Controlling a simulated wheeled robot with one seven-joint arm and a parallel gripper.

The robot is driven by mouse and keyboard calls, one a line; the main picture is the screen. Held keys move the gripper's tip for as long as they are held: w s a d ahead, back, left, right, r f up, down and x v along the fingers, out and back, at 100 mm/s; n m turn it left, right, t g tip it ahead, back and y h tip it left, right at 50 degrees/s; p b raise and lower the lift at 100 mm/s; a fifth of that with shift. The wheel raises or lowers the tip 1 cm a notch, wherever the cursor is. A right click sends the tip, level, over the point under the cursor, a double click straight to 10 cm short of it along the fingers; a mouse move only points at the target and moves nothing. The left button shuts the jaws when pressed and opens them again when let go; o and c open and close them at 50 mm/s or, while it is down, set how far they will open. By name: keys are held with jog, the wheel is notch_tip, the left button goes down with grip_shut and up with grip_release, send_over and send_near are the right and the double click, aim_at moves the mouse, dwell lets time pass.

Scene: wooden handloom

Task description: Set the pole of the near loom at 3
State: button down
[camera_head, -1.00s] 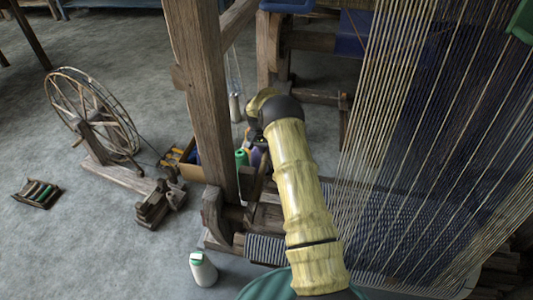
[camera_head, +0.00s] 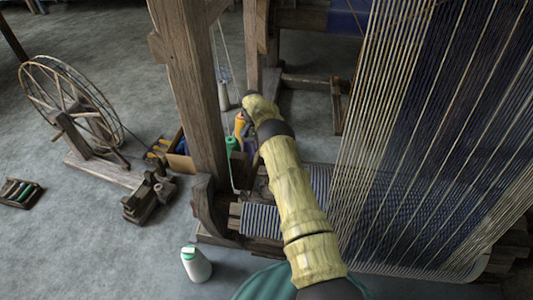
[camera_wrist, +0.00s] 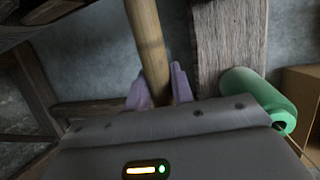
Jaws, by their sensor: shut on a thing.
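In the wrist view, my gripper (camera_wrist: 157,90) has its pale purple fingers on both sides of a round wooden pole (camera_wrist: 149,38), shut on it. The pole runs from the fingers to the top of the picture; its lower part is hidden behind the gripper body. In the head view, the near loom has a thick wooden post (camera_head: 188,95), a sheet of white and blue warp threads (camera_head: 425,130) and a striped cloth roll (camera_head: 262,220). My arm hides the gripper there, and I cannot make out the pole. No number marks are readable.
A green spool (camera_wrist: 258,95) lies close right of the gripper, beside a wooden beam (camera_wrist: 230,45). A spinning wheel (camera_head: 72,105), a spool rack (camera_head: 18,192) and a white bottle-like cone (camera_head: 196,265) stand on the floor. Open floor lies at left.

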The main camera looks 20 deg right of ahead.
jog(key=shift+w+r, duration=0.1)
jog(key=shift+r, duration=0.1)
jog(key=c, duration=1.2)
grip_release()
jog(key=v, duration=0.7)
jog(key=shift+r+p, duration=0.15)
jog(key=shift+p, duration=0.2)
